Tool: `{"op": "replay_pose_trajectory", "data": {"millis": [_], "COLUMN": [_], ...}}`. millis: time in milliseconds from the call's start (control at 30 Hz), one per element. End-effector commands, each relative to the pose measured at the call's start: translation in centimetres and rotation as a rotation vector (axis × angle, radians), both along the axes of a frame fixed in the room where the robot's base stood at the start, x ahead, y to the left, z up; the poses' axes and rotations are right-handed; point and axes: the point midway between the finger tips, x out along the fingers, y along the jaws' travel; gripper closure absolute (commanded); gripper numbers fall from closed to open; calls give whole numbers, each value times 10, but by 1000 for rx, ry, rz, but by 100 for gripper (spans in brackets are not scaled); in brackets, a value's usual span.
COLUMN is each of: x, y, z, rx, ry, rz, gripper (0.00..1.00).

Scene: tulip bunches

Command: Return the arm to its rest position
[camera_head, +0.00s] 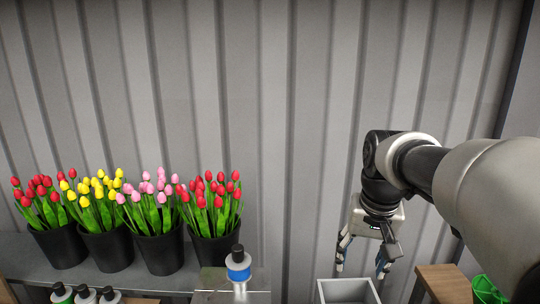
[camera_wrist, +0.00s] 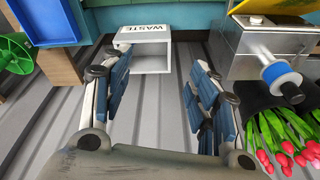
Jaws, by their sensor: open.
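My gripper (camera_head: 362,270) hangs from the arm at the right of the head view, fingers pointing down. Its blue-padded fingers are apart with nothing between them. In the wrist view the gripper (camera_wrist: 160,75) is also open and empty. A white box (camera_head: 347,291) lies below and beside the fingers in the head view. The wrist view shows this box (camera_wrist: 150,31) marked WASTE beyond the fingertips. The gripper appears apart from the box.
Black pots of red (camera_head: 212,238), yellow (camera_head: 107,244) and pink (camera_head: 158,248) tulips stand on a shelf at left. A blue-labelled bottle (camera_head: 238,266) stands on a metal box (camera_head: 212,285). A wooden stand (camera_head: 445,284) and green object (camera_head: 487,289) are at right. A corrugated wall (camera_head: 290,120) is behind.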

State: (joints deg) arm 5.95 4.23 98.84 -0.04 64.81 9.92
Motion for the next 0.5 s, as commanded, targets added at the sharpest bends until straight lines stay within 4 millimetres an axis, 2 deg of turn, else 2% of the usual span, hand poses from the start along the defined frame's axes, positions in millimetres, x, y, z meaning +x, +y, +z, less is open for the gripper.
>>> {"op": "replay_pose_trajectory", "data": {"millis": [33,200,400,500], "x": [-25,-99,-178,-204], "y": [7,25,38,42], "z": [7,8,-16,-31], "rx": [-5,-24,-47,-55], "ry": [-22,-82,-148,-172], "rz": [24,108,199,233], "gripper": [45,45,45,45]}}
